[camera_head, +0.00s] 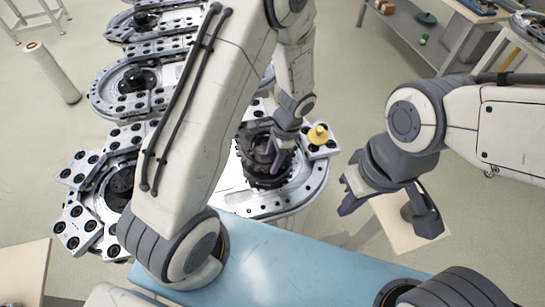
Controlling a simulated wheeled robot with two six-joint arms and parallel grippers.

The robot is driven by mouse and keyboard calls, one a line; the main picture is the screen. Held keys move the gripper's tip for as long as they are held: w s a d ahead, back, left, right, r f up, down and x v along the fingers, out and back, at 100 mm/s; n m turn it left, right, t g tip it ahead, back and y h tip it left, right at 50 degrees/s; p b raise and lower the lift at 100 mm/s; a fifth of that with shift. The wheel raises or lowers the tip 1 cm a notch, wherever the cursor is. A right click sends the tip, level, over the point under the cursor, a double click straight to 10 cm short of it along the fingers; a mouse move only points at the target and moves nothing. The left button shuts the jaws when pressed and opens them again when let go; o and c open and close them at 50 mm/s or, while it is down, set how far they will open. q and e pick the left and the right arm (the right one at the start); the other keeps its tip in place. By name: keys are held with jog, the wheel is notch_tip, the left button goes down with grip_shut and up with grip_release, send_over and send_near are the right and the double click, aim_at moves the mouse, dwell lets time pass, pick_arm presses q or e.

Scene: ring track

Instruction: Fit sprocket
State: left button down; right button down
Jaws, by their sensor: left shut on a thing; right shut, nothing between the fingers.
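A dark toothed sprocket (268,179) lies at or just above the near right end of the silver ring track (310,190). Its lower seat is hidden, so I cannot tell whether it rests fully on the track. My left gripper (281,152) reaches down from above and is shut on the sprocket near its middle. My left arm covers part of the track. My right gripper (352,208) is shut and empty, to the right of the track and apart from it.
A yellow knob (318,134) sits on a plate at the track's right edge, close to my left gripper. Further track loops (135,85) extend to the back left. A blue surface (290,265) lies in front. A workbench (450,35) stands at the back right.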

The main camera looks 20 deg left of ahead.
jog(key=shift+f+b, duration=0.35)
jog(key=shift+r+p, duration=0.85)
dwell(6.6)
